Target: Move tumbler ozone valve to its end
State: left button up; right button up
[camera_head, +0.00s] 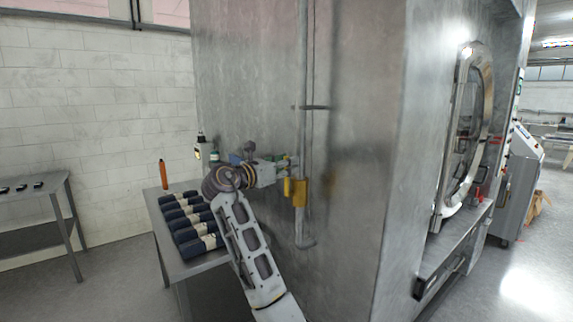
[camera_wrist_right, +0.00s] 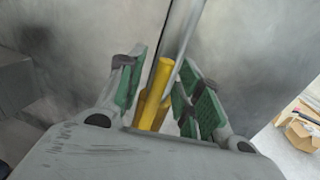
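The tumbler ozone valve is a yellow valve (camera_head: 300,193) on a thin vertical metal pipe on the side wall of the big steel machine. Its yellow handle shows in the wrist view (camera_wrist_right: 160,88) as an upright bar. My right gripper (camera_head: 284,166) is at the pipe, just above and left of the valve in the head view. In the wrist view the right gripper (camera_wrist_right: 164,88) has its green-padded fingers spread, with the yellow handle between them. Gaps show on both sides of the handle. My left gripper is not in view.
A metal table (camera_head: 179,268) left of the machine holds several dark rolls (camera_head: 190,222) and an orange marker-like item (camera_head: 164,174). Another table (camera_head: 50,205) stands at the far left. The machine's round door (camera_head: 467,130) is to the right. An open cardboard box (camera_wrist_right: 303,132) shows at right in the wrist view.

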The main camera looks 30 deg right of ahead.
jog(key=shift+w+d, duration=0.1)
jog(key=shift+d, duration=0.15)
grip_shut()
dwell(0.3)
